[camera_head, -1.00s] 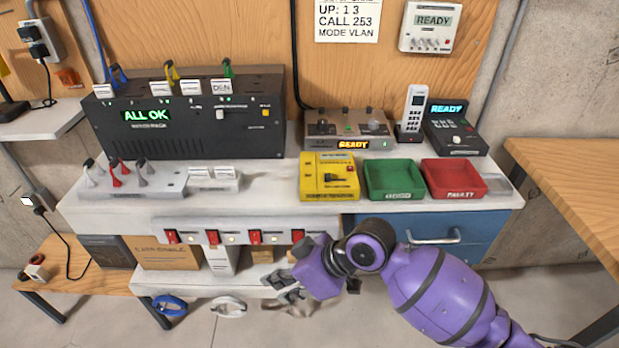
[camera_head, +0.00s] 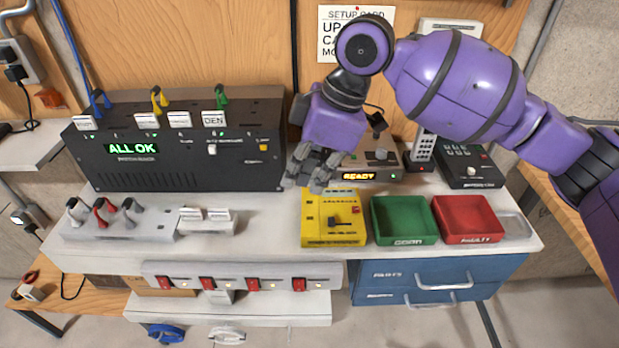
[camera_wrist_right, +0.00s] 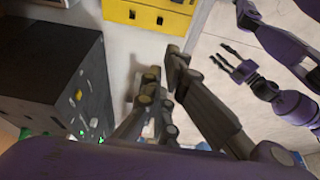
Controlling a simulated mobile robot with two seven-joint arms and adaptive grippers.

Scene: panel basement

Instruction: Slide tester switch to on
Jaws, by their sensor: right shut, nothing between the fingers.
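The yellow tester (camera_head: 318,238) sits on the bench, left of a green bin. Its top has a small red knob (camera_head: 356,210) and a black lever (camera_head: 345,221); I cannot tell its switch position. My right gripper (camera_head: 305,183) is shut and empty, pointing down just above and left of the tester's back edge, apart from it. In the right wrist view its fingers (camera_wrist_right: 164,72) are close together, below the tester's edge (camera_wrist_right: 150,15). My left gripper (camera_wrist_right: 219,55) shows small at the right of the wrist view, over the floor, its fingers spread and empty.
A black unit (camera_head: 180,165) reading "ALL OK" stands left of my right gripper. A device showing "READY" (camera_head: 362,177) is behind the tester. Green (camera_head: 404,241) and red (camera_head: 468,238) bins are to the right. A switch strip (camera_head: 240,270) runs along the bench front.

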